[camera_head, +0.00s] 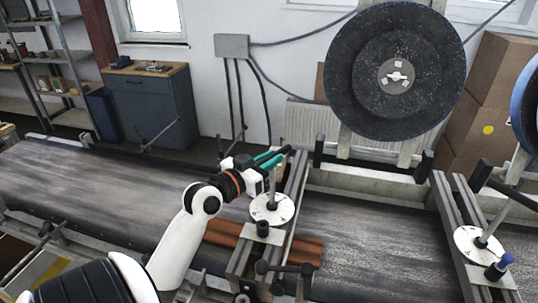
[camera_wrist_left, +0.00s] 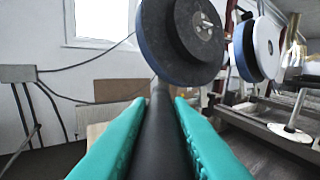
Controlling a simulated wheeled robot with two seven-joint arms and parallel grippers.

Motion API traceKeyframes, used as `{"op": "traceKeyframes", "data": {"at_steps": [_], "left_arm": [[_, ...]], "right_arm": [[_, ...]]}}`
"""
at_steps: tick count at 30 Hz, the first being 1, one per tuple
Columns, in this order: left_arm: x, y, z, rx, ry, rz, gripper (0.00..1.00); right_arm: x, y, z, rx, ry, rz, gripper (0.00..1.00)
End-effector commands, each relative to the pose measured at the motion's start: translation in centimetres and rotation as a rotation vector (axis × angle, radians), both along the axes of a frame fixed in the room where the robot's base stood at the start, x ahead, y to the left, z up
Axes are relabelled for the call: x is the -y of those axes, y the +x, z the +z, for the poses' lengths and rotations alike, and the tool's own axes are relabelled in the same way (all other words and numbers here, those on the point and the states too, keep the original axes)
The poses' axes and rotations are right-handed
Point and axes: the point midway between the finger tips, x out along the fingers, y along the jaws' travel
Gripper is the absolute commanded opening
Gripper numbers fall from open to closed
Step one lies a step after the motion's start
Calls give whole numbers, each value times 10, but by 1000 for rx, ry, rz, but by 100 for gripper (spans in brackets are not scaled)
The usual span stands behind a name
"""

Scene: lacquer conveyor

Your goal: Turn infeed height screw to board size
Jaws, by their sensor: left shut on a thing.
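The infeed height screw is a metal shaft (camera_head: 271,184) rising from a white disc (camera_head: 270,209) on a grey frame across the conveyor. A black handle (camera_head: 285,151) is at its top. My left gripper (camera_head: 270,159), with teal fingers, is shut on this handle. In the left wrist view the dark handle (camera_wrist_left: 160,130) lies between the two teal fingers and runs away from the camera. Reddish-brown boards (camera_head: 308,249) lie on the belt under the frame, partly hidden by it. Marks on the disc are too small to read. My right gripper is not in view.
A second frame with a white disc (camera_head: 470,241) and shaft stands at the right. A large black wheel (camera_head: 352,65) stands behind the conveyor belt (camera_head: 95,182). A blue-grey cabinet (camera_head: 150,110) and cardboard boxes (camera_head: 500,75) are at the back. The belt's left stretch is clear.

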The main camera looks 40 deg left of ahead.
Motion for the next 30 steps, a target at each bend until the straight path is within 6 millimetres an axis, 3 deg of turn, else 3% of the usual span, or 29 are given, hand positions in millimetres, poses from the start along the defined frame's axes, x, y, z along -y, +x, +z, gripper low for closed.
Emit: {"op": "traceKeyframes", "data": {"at_steps": [10,11,15,25,30], "left_arm": [[-1,0,1,5,2,7,0],[-1,0,1,5,2,7,21],[-1,0,1,4,1,6,40],[-1,-4,-2,0,1,5,40],[0,-29,-6,-2,5,4,40]], "right_arm": [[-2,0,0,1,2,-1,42],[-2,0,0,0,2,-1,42],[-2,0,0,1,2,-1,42],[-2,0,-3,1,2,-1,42],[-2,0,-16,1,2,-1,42]]}}
